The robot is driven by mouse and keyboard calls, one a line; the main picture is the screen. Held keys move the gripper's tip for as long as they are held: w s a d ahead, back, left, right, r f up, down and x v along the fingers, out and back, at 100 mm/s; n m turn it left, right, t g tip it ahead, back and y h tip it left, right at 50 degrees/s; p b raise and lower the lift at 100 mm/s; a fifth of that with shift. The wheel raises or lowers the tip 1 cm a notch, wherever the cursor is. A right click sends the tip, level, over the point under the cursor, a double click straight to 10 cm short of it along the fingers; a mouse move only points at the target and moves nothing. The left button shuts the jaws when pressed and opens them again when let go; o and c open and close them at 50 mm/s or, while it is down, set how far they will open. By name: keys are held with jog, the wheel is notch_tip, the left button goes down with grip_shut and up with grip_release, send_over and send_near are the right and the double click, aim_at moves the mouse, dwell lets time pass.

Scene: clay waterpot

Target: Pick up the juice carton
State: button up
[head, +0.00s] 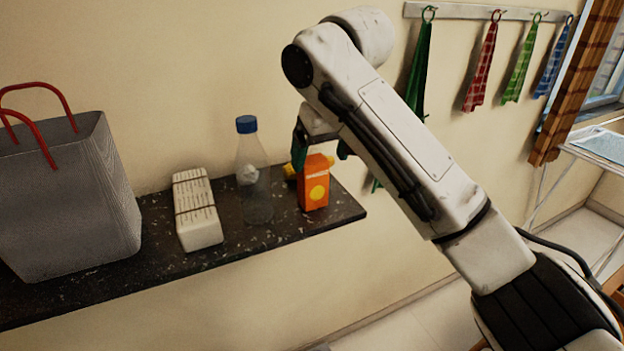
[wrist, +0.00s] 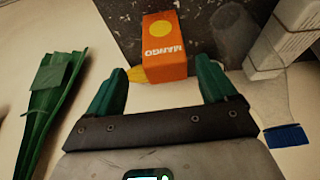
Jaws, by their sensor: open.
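The juice carton (head: 313,188) is small and orange with a yellow circle, and stands upright near the right end of the dark shelf. In the wrist view the carton (wrist: 164,50) carries the word MANGO and lies ahead of my gripper (wrist: 161,76), between the lines of its two green fingers. The fingers are apart with nothing held between them. In the head view my gripper (head: 321,148) hangs just above and behind the carton, partly hidden by my arm. Whether a finger touches the carton cannot be told.
A clear bottle (head: 254,185) with a blue cap stands close left of the carton. Further left are a white string-tied bundle (head: 197,210) and a grey bag (head: 65,200). Cloths hang on a wall rack (head: 470,12).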

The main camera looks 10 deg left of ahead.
aim_at(315, 162)
jog(key=shift+a+p+x, duration=0.15)
jog(key=shift+p+x, duration=0.3)
jog(key=shift+x, duration=1)
jog(key=shift+a+p+x, duration=0.15)
jog(key=shift+p+x, duration=0.25)
jog(key=shift+x, duration=1)
jog(key=shift+c, duration=0.4)
jog(key=c, duration=0.9)
jog(key=shift+r, duration=0.15)
jog(key=shift+c, duration=0.2)
